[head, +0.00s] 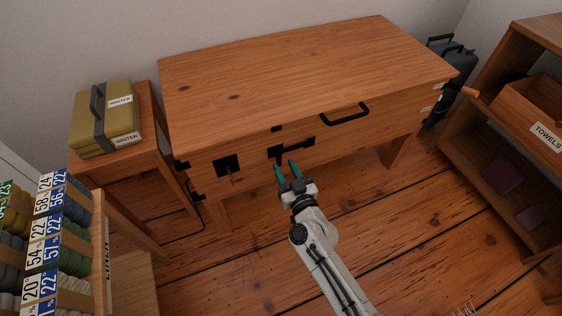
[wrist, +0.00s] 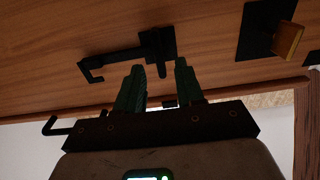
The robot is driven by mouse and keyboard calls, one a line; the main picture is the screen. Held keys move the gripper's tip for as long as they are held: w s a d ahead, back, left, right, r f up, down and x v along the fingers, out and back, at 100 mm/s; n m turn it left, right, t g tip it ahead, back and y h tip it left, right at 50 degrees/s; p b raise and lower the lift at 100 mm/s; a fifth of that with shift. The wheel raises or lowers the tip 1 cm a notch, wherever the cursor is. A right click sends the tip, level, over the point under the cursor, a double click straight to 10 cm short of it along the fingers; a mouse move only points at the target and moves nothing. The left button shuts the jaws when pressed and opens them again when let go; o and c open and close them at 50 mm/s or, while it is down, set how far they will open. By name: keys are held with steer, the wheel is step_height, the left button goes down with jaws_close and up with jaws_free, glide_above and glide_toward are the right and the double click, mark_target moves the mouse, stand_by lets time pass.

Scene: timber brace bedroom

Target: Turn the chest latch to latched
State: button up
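The wooden chest (head: 300,70) stands against the wall. On its front is a black latch (head: 279,153), a plate with a bar reaching to the right in the head view. In the wrist view the latch (wrist: 155,43) shows a bar ending in a hook at left and a short stub pointing down toward my fingers. My gripper (head: 286,170) has green fingers, spread apart and empty. It is just in front of the latch; the wrist view shows the fingertips (wrist: 157,66) on either side of the stub. I cannot tell whether they touch it.
A black plate with a wooden tab (head: 228,167) is left of the latch. A black handle (head: 345,113) is to its right. A side table with a yellow case (head: 105,120) stands left, shelves (head: 520,120) right.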

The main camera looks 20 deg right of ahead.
mark_target(280, 160)
steer(key=shift+w, duration=1.75)
steer(key=shift+c, duration=0.4)
jaws_close()
